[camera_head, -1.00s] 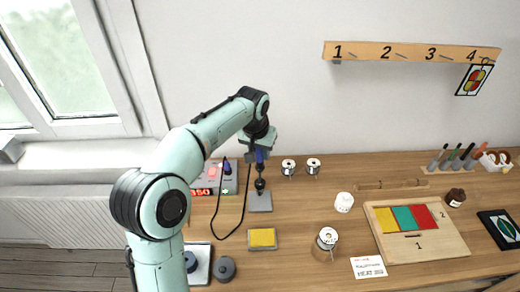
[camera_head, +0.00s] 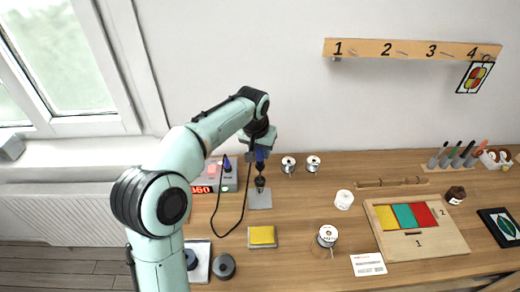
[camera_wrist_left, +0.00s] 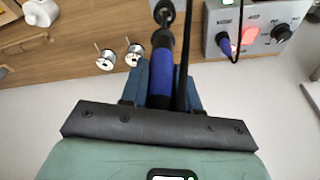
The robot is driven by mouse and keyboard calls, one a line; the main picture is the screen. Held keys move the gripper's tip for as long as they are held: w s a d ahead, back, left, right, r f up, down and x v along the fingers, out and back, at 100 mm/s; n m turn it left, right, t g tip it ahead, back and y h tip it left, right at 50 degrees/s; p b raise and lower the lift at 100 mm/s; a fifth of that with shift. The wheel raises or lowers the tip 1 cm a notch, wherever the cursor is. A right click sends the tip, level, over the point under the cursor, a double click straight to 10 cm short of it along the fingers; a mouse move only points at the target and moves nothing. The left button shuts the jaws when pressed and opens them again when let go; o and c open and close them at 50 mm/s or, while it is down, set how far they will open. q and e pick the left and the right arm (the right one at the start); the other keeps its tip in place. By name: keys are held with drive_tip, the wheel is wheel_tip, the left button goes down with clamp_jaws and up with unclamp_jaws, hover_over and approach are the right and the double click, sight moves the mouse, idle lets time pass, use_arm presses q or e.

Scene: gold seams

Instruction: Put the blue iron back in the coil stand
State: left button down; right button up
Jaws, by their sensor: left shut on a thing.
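My left gripper (camera_head: 260,147) is shut on the blue iron (camera_head: 261,157) and holds it upright, tip down, above the coil stand (camera_head: 260,184). The stand has a dark coil on a grey base plate. The iron's lower end lines up with the coil's top; how far it goes in I cannot tell. In the left wrist view the iron's blue handle (camera_wrist_left: 161,76) lies between my fingers (camera_wrist_left: 166,92), with the dark coil stand (camera_wrist_left: 164,12) beyond its far end. A black cord runs from the iron. My right gripper is out of view.
The soldering station (camera_head: 215,177) stands just left of the stand. A yellow sponge (camera_head: 262,236) lies in front of it. Two solder spools (camera_head: 288,165) stand at the back, right of the gripper. A wooden board with coloured panels (camera_head: 418,252) is at the right.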

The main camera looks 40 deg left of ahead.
sight(260, 165)
use_arm(q)
drive_tip(key=shift+f+b, duration=0.8)
drive_tip(key=shift+f, duration=1)
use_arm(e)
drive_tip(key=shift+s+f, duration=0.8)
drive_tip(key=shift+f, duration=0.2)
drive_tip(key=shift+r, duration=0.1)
use_arm(q)
drive_tip(key=shift+f, duration=0.15)
drive_tip(key=shift+f, duration=0.3)
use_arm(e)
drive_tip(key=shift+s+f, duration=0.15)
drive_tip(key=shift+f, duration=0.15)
use_arm(q)
drive_tip(key=shift+f+b, duration=0.65)
drive_tip(key=shift+f, duration=0.45)
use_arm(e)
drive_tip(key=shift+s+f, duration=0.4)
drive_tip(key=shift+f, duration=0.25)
use_arm(q)
drive_tip(key=shift+c, duration=1.3)
unclamp_jaws()
drive_tip(key=shift+r, duration=0.1)
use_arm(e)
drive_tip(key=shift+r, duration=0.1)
